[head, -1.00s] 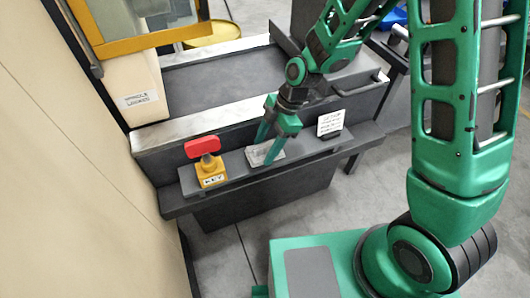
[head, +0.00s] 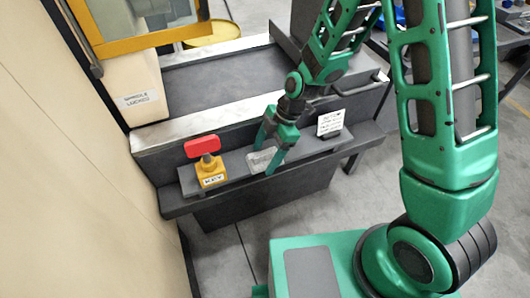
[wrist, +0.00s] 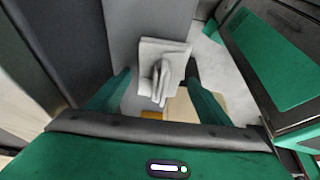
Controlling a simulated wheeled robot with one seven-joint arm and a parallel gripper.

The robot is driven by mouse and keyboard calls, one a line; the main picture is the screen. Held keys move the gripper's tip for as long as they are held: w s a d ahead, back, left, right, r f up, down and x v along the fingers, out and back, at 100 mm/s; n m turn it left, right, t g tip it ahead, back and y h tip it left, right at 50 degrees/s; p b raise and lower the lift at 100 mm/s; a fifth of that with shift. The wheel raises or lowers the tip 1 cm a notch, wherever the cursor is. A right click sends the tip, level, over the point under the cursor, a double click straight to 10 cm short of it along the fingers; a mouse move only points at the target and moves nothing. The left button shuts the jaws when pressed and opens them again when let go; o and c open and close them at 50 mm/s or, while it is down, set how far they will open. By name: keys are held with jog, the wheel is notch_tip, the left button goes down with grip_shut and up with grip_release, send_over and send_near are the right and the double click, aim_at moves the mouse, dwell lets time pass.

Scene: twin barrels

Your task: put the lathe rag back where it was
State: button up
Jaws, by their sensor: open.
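The lathe rag is a folded pale grey cloth (head: 260,161) lying on the dark ledge (head: 232,165) along the lathe's front. In the wrist view the rag (wrist: 162,68) lies between and a little beyond the fingertips, with a raised fold at its middle. My gripper (head: 268,160) is open, its fingers pointing down on either side of the rag. In the wrist view my gripper (wrist: 158,82) shows nothing clamped between its fingers. Whether the fingers touch the rag I cannot tell.
A yellow block with a red top (head: 208,165) stands on the ledge left of the rag. A small white sign card (head: 330,122) stands to the right. The lathe's wall rises behind the ledge. A cream cabinet panel (head: 80,170) fills the left side.

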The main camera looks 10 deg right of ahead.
jog(key=shift+r, duration=0.1)
jog(key=d+r+m+t+h, duration=0.1)
jog(key=d+r+m, duration=0.4)
jog(key=d+r, duration=0.9)
jog(key=s+d+r+m+h, duration=0.1)
jog(key=s+d+r+m, duration=0.2)
jog(key=d+m, duration=0.15)
jog(key=s+d+r+m+h, duration=0.1)
jog(key=s+d+r+m, duration=0.25)
jog(key=d, duration=0.25)
jog(key=s+d+r+m+h, duration=0.1)
jog(key=s+d+r+m, duration=0.2)
jog(key=s+d+m, duration=0.7)
jog(key=s+m, duration=0.4)
jog(key=shift+s+d+m, duration=0.25)
jog(key=shift+d+m, duration=0.05)
jog(key=shift+d, duration=0.05)
